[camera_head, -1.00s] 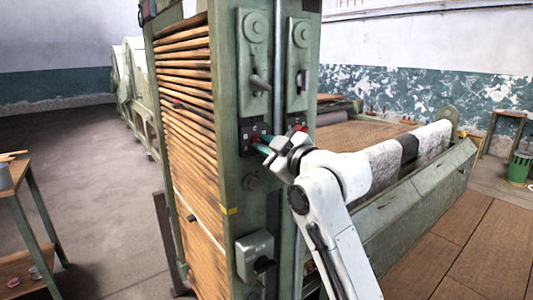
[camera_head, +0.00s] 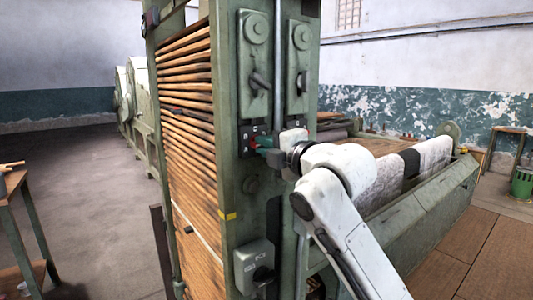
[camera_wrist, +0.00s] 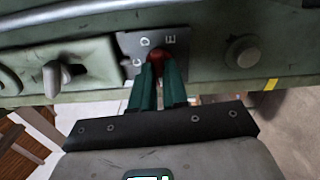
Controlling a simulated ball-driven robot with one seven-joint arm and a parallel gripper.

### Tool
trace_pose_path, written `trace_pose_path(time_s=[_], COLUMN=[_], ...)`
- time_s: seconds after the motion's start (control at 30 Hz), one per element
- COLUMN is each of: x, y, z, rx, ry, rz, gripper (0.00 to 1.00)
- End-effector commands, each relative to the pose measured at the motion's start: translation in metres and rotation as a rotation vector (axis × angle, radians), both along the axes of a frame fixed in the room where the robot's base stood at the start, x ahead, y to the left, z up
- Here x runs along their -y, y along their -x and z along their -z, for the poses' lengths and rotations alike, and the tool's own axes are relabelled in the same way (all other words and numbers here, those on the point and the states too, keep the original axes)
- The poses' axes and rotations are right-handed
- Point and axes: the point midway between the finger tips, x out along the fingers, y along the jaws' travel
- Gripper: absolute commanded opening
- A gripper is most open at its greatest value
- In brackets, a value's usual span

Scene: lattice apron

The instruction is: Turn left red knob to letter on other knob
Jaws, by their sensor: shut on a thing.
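The left red knob (camera_wrist: 157,70) sits on a dark letter plate (camera_wrist: 127,42) on the green machine post. Which letter the knob points to, I cannot tell. In the head view my gripper (camera_head: 262,145) reaches the left plate (camera_head: 247,137) from the right. The other knob is hidden behind my gripper and wrist.
A lever (camera_head: 260,81) stands above the left knob and a second lever (camera_head: 301,82) is on the right panel. A round button (camera_head: 250,185) and a grey switch box (camera_head: 254,262) are below. The machine's long trough (camera_head: 430,215) lies right of my arm.

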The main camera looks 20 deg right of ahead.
Motion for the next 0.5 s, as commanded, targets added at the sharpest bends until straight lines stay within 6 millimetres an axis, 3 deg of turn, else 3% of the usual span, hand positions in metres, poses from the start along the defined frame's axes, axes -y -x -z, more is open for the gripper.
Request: trace_pose_path(time_s=[0.5], x=[-0.0008], y=[-0.0002], z=[0.004], rx=[0.109], ry=[0.349], rz=[-0.002], gripper=[0.0])
